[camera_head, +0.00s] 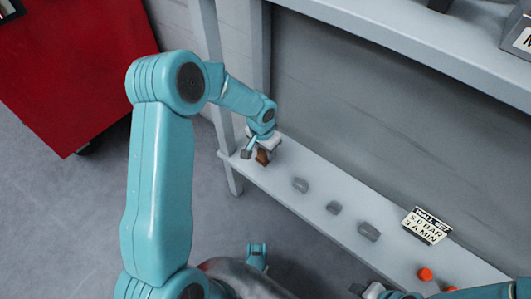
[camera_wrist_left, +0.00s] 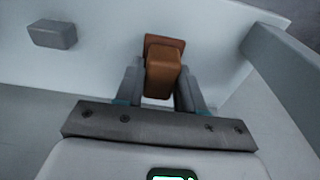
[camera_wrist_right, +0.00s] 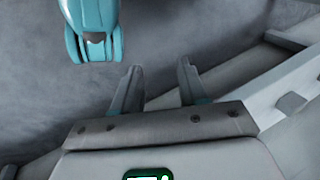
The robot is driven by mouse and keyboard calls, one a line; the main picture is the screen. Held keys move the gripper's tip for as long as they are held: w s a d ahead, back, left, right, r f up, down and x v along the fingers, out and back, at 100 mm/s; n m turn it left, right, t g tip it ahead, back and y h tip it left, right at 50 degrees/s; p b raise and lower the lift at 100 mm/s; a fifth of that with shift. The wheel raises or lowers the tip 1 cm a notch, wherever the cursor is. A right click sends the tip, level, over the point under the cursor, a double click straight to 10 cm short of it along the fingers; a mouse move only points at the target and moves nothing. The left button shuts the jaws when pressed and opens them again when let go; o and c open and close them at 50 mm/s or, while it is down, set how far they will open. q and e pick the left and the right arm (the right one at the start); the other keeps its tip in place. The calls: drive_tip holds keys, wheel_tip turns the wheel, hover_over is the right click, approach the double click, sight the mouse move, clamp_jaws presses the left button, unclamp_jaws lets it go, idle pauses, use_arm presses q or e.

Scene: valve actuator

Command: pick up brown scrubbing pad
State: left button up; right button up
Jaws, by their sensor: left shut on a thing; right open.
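The brown scrubbing pad (camera_wrist_left: 163,75) is between the fingers of my left gripper (camera_wrist_left: 160,82) in the left wrist view, with a finger on each side of it. In the head view the pad (camera_head: 262,157) shows just under the left gripper (camera_head: 255,152), at the far left end of the low shelf. I cannot tell whether it touches the shelf. My right gripper (camera_wrist_right: 158,82) is open and empty in the right wrist view, with its fingers spread apart.
The low pale shelf (camera_head: 318,211) holds several grey blocks (camera_head: 300,185), a text sign (camera_head: 426,225) and orange round pieces (camera_head: 425,274). An upper shelf (camera_head: 400,45) overhangs it. A red cabinet (camera_head: 70,75) stands at the left. One grey block (camera_wrist_left: 52,34) shows in the left wrist view.

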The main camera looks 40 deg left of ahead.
use_arm(q)
wheel_tip(320, 180, up, 17)
drive_tip(key=p, duration=0.5)
drive_tip(key=shift+f+p, duration=0.15)
drive_tip(key=shift+p, duration=0.25)
drive_tip(key=o, duration=0.5)
drive_tip(key=c, duration=0.4)
use_arm(e)
wheel_tip(320, 180, up, 6)
drive_tip(key=s+a, duration=0.1)
drive_tip(key=s, duration=0.1)
drive_tip(key=shift+s+r+g, duration=0.15)
drive_tip(key=shift+s+g, duration=0.05)
drive_tip(key=shift+g, duration=0.2)
